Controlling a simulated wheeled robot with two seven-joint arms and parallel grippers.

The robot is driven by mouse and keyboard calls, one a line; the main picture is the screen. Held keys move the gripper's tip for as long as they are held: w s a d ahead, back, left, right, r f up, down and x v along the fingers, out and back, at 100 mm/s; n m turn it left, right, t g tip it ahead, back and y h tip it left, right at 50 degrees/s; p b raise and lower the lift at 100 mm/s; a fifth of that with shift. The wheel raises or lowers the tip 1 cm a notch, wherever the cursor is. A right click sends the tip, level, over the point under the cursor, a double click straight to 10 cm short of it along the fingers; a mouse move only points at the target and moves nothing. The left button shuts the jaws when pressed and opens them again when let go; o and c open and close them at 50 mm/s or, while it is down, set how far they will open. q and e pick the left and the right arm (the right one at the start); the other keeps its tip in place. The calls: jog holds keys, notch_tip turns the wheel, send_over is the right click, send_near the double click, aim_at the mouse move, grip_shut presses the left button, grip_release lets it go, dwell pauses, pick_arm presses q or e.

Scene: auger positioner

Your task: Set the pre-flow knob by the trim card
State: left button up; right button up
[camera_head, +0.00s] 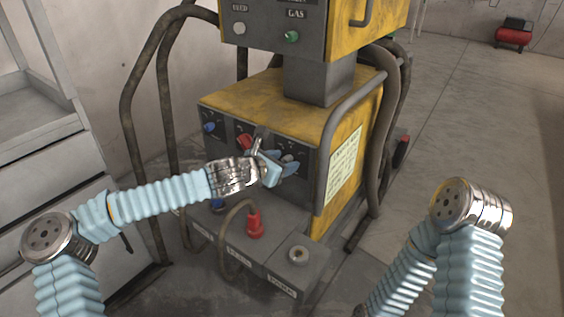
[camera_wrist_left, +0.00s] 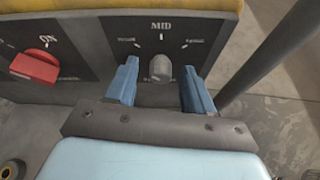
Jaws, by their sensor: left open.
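A grey knob (camera_wrist_left: 160,68) sits on the dark front panel under the printed word MID, with tick marks and small labels too blurred to read. It also shows in the head view (camera_head: 289,158), partly behind the gripper. My left gripper (camera_wrist_left: 158,76) is open, with one blue finger on each side of the knob and gaps visible. In the head view my left gripper (camera_head: 273,166) is at the panel's right part. A pale card with lines of writing (camera_head: 343,163) is on the machine's yellow right side; its text is too small to read. My right gripper is out of view.
A red switch (camera_wrist_left: 35,67) is left of the grey knob, and a blue knob (camera_head: 209,127) is further left. A red plug (camera_head: 254,224) with a cable stands on the lower ledge. Thick hoses (camera_head: 133,100) loop at the left.

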pick_arm(q)
grip_shut()
